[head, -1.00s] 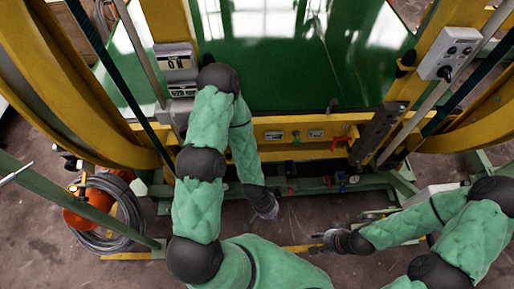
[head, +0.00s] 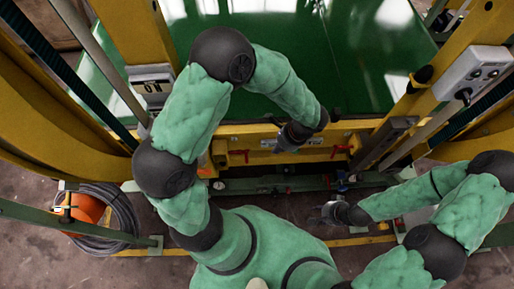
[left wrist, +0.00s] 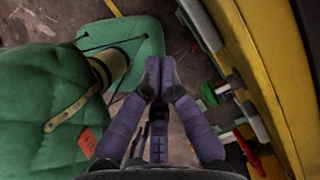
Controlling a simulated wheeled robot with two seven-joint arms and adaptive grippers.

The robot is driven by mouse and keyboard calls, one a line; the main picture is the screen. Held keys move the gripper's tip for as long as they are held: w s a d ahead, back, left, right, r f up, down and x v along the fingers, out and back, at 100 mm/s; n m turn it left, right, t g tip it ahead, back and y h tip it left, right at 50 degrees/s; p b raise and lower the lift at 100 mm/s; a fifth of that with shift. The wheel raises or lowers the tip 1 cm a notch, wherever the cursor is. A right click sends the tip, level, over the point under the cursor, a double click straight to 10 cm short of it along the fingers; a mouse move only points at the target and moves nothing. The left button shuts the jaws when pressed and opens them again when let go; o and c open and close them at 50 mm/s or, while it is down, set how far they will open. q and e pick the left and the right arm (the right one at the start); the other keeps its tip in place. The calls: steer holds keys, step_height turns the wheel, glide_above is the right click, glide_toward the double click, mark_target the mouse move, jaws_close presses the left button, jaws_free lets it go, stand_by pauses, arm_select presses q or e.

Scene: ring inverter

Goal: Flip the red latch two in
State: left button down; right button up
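Two red latches sit on the yellow beam of the machine. One latch (head: 239,155) is left of my left gripper in the head view, the other latch (head: 342,150) is right of it. My left gripper (head: 284,143) is over the beam between them and touches neither visibly. In the left wrist view its fingers (left wrist: 160,68) meet at the tips with nothing between them. A red lever (left wrist: 248,151) shows there at lower right, apart from the fingers. My right gripper (head: 325,213) is low, in front of the beam; its fingers are too small to read.
A grey control box (head: 474,72) is on the right yellow post. A green panel (head: 350,60) lies behind the beam. A green rail (head: 260,185) with small valves runs below the beam. An orange object (head: 84,208) with coiled hose is on the floor at left.

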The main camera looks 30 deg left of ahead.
stand_by(0.3)
arm_select(q)
steer(key=s+a+f+b, duration=0.2)
steer(key=a+f+b, duration=0.3)
steer(key=a+f, duration=0.2)
step_height(320, 180, down, 2)
steer(key=shift+s+f, duration=0.15)
steer(key=shift+s, duration=0.2)
